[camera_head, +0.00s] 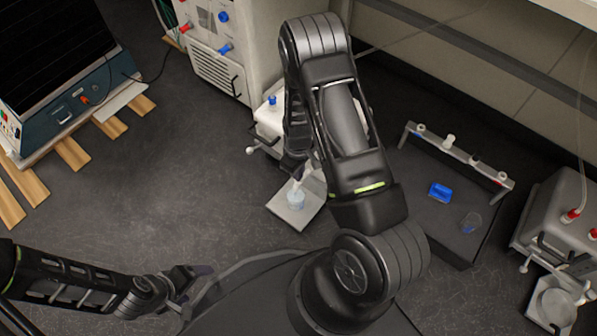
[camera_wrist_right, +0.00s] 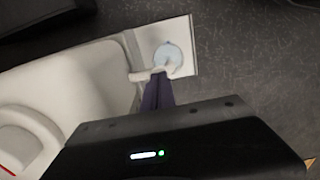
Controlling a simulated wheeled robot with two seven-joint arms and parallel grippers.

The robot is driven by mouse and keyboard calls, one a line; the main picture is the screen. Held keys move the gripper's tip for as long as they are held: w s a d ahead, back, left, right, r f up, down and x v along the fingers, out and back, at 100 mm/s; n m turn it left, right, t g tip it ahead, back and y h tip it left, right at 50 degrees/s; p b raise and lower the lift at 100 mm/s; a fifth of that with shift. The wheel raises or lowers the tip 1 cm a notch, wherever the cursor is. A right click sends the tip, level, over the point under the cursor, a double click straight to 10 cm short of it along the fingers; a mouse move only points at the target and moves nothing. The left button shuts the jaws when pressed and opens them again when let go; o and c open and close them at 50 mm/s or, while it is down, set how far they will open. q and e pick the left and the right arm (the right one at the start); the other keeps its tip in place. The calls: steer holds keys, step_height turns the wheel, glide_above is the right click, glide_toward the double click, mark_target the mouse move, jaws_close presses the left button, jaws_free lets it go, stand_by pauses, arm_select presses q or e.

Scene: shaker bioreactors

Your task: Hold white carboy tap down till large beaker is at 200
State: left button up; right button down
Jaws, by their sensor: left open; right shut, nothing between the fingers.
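The white carboy (camera_head: 270,122) stands at the back centre, partly hidden behind my right arm; its pale body also fills the left of the right wrist view (camera_wrist_right: 75,85). Its white tap (camera_wrist_right: 150,74) sticks out over the large beaker (camera_wrist_right: 168,54). The beaker, also in the head view (camera_head: 296,199), stands on a pale square plate (camera_head: 290,218) and looks light blue inside; its graduations are too small to read. My right gripper (camera_wrist_right: 159,77) is shut and empty, its fingertips at the tap, apparently touching it. My left gripper (camera_head: 198,280) is open and empty at the lower left, far from the carboy.
A dark bench (camera_head: 440,222) at the right carries a rack (camera_head: 455,150), a blue item (camera_head: 440,193) and a small clear vessel (camera_head: 471,222). A grey unit (camera_head: 570,205) stands far right. Wooden slats (camera_head: 72,153) lie at the left. The floor left of the plate is clear.

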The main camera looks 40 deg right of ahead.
steer(key=shift+s+a+f, duration=0.25)
stand_by(0.6)
steer(key=r+p, duration=0.2)
steer(key=r, duration=0.1)
steer(key=r+p, duration=0.1)
steer(key=shift+w+d+r+p, duration=0.1)
steer(key=shift+w+r+p, duration=0.05)
steer(key=shift+w+p, duration=0.15)
arm_select(q)
step_height(320, 180, up, 7)
steer(key=s+p, duration=0.2)
steer(key=p, duration=0.1)
steer(key=shift+s+d, duration=0.2)
steer(key=shift+d, duration=0.15)
arm_select(e)
step_height(320, 180, up, 10)
steer(key=shift+d, duration=0.15)
arm_select(q)
steer(key=shift+f, duration=0.1)
arm_select(e)
steer(key=shift+w+r, duration=0.1)
